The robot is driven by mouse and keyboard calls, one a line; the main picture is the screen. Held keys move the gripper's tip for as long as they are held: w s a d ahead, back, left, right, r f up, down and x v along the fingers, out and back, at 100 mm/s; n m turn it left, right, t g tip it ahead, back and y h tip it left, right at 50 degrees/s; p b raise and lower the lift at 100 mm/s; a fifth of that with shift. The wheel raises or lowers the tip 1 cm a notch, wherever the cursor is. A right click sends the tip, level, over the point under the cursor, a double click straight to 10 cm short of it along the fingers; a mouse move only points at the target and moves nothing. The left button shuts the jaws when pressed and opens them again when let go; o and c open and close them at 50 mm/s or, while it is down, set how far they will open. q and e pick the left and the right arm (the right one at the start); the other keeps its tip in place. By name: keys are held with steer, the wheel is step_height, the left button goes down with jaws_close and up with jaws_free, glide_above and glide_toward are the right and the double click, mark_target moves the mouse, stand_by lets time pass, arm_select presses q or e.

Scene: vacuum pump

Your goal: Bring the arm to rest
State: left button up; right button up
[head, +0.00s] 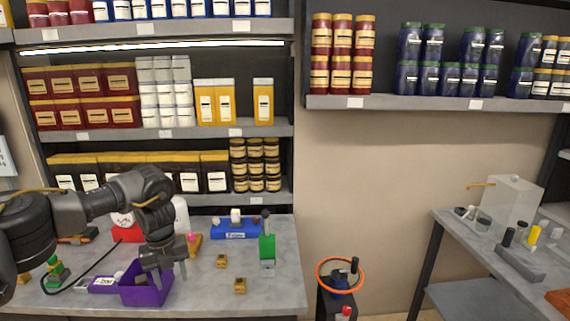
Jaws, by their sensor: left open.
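My left arm comes in from the left over the grey table (285,289). My left gripper (165,281) points down at the purple box (148,295), with its fingers at or just above the box's back rim. The fingers are apart, and I see nothing held between them. I cannot tell whether the fingers touch the box. The gripper and arm hide part of the table behind them. My right gripper is not in view.
A blue tray (236,234), a green block piece (267,247) and small wooden blocks (240,286) lie right of the gripper. A red container (128,233) stands behind the arm. Stocked shelves (180,131) rise behind. An orange ring (340,261) sits off the table's right side.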

arm_select(q)
steer(key=s+d+f+n+t+h, duration=0.1)
steer(key=d+f+n+h, duration=0.5)
steer(key=d+f, duration=1.55)
steer(key=s+f+n+t+h, duration=0.2)
steer(key=s+f+n, duration=0.2)
steer(key=f, duration=0.6)
steer(key=s+a+f+n+t+y, duration=0.15)
steer(key=s+a+f+n, duration=0.35)
steer(key=s+f, duration=0.55)
steer(key=s+a+f+n+y, duration=0.25)
steer(key=s+f+n, duration=0.35)
steer(key=s+f, duration=0.4)
steer(key=s+a+f+n+g+y, duration=0.1)
steer(key=s+a+f+n, duration=0.1)
steer(key=s, duration=0.8)
steer(key=s+a+f+n+g+y, duration=0.1)
steer(key=s+a+f, duration=0.3)
steer(key=s, duration=0.6)
steer(key=s+a+f+n+g+y, duration=0.1)
steer(key=s+a, duration=0.4)
steer(key=s, duration=0.5)
step_height(320, 180, down, 3)
steer(key=n+y, duration=0.1)
steer(key=n, duration=0.1)
steer(key=shift+s+a+n, duration=0.2)
steer(key=shift+a+n, duration=0.1)
steer(key=shift+a, duration=0.05)
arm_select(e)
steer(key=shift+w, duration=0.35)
